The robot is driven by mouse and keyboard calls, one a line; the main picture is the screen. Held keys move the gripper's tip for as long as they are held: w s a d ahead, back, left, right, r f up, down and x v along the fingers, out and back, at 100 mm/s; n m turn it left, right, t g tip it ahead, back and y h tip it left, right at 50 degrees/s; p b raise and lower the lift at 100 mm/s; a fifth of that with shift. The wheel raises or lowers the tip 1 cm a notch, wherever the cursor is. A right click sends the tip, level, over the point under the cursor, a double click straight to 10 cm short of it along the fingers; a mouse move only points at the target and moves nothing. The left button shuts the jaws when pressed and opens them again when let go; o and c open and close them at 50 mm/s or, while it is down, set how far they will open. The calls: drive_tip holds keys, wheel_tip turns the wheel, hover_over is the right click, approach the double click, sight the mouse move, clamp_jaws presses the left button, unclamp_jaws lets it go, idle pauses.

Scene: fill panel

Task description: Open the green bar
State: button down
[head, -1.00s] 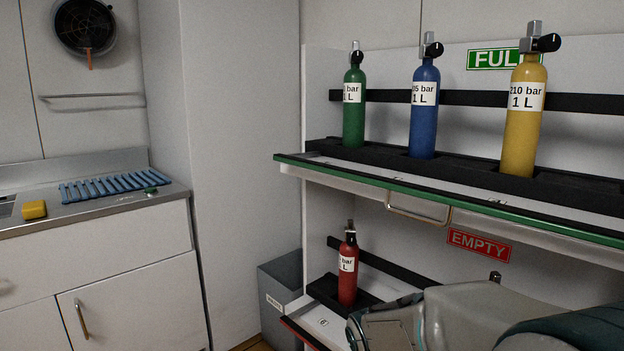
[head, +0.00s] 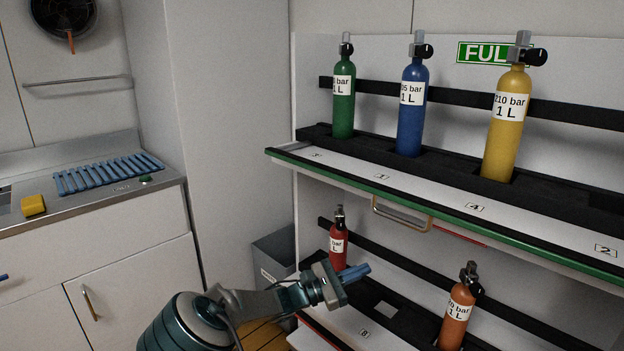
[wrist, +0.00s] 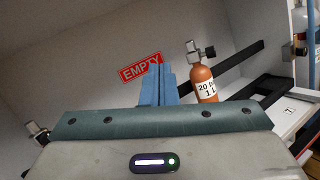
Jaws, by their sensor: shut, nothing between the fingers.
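The green bar (head: 440,202) is a long green strip along the front edge of the upper shelf. My gripper (head: 366,271) is below the green bar and the handle, apart from both, in front of the lower shelf. Its blue fingers are together with nothing between them. In the wrist view the closed fingers (wrist: 157,85) point toward the red EMPTY sign; the green bar cannot be made out there.
Green (head: 343,100), blue (head: 411,115) and yellow (head: 506,135) cylinders stand on the upper shelf. Red (head: 337,246) and orange (head: 457,318) cylinders stand on the lower shelf. A grey bin (head: 272,262) is left of it. A counter (head: 100,205) is at the far left.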

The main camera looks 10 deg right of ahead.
drive_tip(key=w+a+r+n+t+p, duration=0.1)
drive_tip(key=w+a+r+n+t, duration=0.15)
drive_tip(key=a+t, duration=0.2)
drive_tip(key=w+a+r+n+t+h+p, duration=0.1)
drive_tip(key=w+a+r+n+t, duration=0.1)
drive_tip(key=a+r+n+t, duration=0.3)
drive_tip(key=w+a+n+t, duration=0.2)
drive_tip(key=a+t, duration=0.1)
drive_tip(key=a, duration=0.3)
drive_tip(key=s+a+r+x, duration=0.1)
drive_tip(key=r+x, duration=0.1)
drive_tip(key=x, duration=1)
drive_tip(key=shift+a+r, duration=0.15)
drive_tip(key=shift+r, duration=0.2)
drive_tip(key=shift+w+r+m, duration=0.1)
drive_tip(key=shift+m, duration=0.15)
wheel_tip(320, 180, up, 3)
drive_tip(key=g+y+p, duration=0.1)
drive_tip(key=p, duration=0.6)
drive_tip(key=shift+a+r, duration=0.1)
drive_tip(key=shift+r, duration=0.15)
drive_tip(key=shift+f+y, duration=0.15)
drive_tip(key=shift+y, duration=0.15)
